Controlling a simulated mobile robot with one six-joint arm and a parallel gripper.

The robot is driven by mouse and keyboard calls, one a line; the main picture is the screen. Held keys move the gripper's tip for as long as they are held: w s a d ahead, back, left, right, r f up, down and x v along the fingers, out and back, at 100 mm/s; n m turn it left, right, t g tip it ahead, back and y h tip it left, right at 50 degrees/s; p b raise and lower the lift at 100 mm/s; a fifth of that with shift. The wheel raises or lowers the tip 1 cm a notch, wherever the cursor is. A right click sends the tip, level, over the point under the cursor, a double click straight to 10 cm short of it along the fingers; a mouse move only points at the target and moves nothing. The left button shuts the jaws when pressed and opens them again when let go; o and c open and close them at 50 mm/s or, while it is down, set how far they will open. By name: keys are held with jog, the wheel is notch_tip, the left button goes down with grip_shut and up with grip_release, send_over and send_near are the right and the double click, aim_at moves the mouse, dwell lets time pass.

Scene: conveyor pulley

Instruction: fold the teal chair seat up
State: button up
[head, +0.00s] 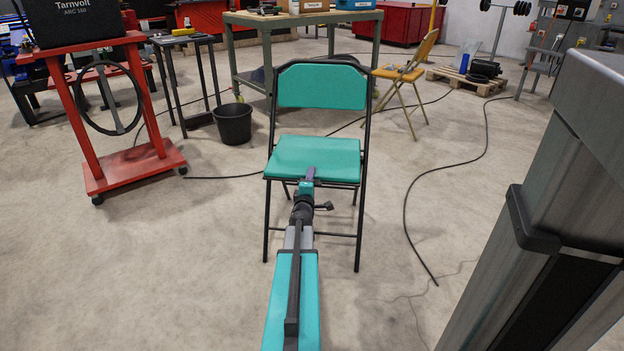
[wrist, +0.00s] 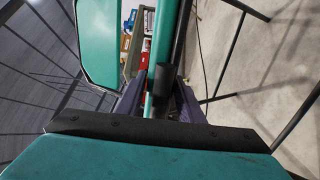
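The teal folding chair stands on the floor in the middle of the head view, with its teal backrest (head: 322,87) facing me. Its teal seat (head: 325,150) is down and about level. My gripper (head: 309,174) reaches the seat's front edge from the near side; one dark purple finger shows over that edge. In the wrist view the seat (wrist: 178,45) appears as a narrow strip, nearly edge-on, and the backrest (wrist: 97,40) is at upper left. The fingers of my gripper (wrist: 159,85) are apart, one each side of the edge, with a gap by the left finger. Contact is unclear.
A red welding cart (head: 135,172) and a black bucket (head: 233,124) stand left. A green-legged workbench (head: 262,48) is behind the chair. A yellow folding chair (head: 404,75) and a pallet (head: 466,82) are further right. A black cable (head: 440,168) crosses the floor. Clear floor surrounds the teal chair's front.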

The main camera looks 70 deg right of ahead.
jog(key=shift+c, duration=0.2)
grip_shut()
jog(key=shift+d, duration=0.2)
jog(key=shift+a, duration=0.15)
jog(key=shift+a+r+p, duration=0.1)
jog(key=shift+r+p, duration=0.05)
jog(key=shift+p, duration=0.5)
jog(key=shift+r, duration=0.1)
